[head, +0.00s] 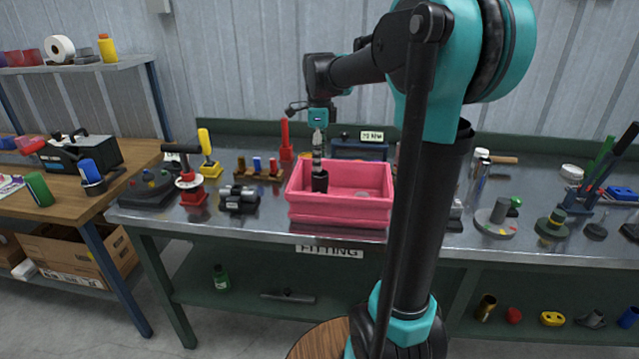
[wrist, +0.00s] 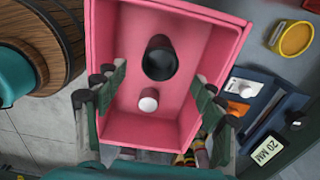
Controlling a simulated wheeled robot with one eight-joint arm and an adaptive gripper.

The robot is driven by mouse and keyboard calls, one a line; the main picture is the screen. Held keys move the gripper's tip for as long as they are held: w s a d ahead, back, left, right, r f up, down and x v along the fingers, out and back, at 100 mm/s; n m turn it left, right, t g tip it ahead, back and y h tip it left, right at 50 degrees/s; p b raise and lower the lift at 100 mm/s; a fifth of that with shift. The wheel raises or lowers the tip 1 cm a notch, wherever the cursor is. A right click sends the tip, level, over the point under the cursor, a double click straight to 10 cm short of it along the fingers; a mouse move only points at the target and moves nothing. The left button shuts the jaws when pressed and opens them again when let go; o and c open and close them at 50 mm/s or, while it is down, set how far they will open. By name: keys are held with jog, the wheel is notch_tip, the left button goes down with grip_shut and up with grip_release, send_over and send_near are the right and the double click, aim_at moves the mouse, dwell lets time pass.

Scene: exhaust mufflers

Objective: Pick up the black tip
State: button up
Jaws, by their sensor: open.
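The black tip (wrist: 160,60) is a dark round-ended cylinder inside the pink bin (wrist: 195,16). In the head view, the black tip (head: 320,182) shows upright in the left part of the pink bin (head: 340,213), right below my gripper (head: 319,160). In the wrist view, my gripper (wrist: 160,95) is open, its fingers wide apart on either side of the bin's middle. Nothing is between the fingers. The tip lies a little above the line between the fingertips in that picture. The exact height gap is hard to tell.
A small white round piece (wrist: 149,101) lies in the bin beside the tip; the bin walls surround both.

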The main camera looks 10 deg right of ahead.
aim_at(320, 186)
notch_tip(320, 186, down, 10)
dwell(0.6)
jog(key=c, duration=1.2)
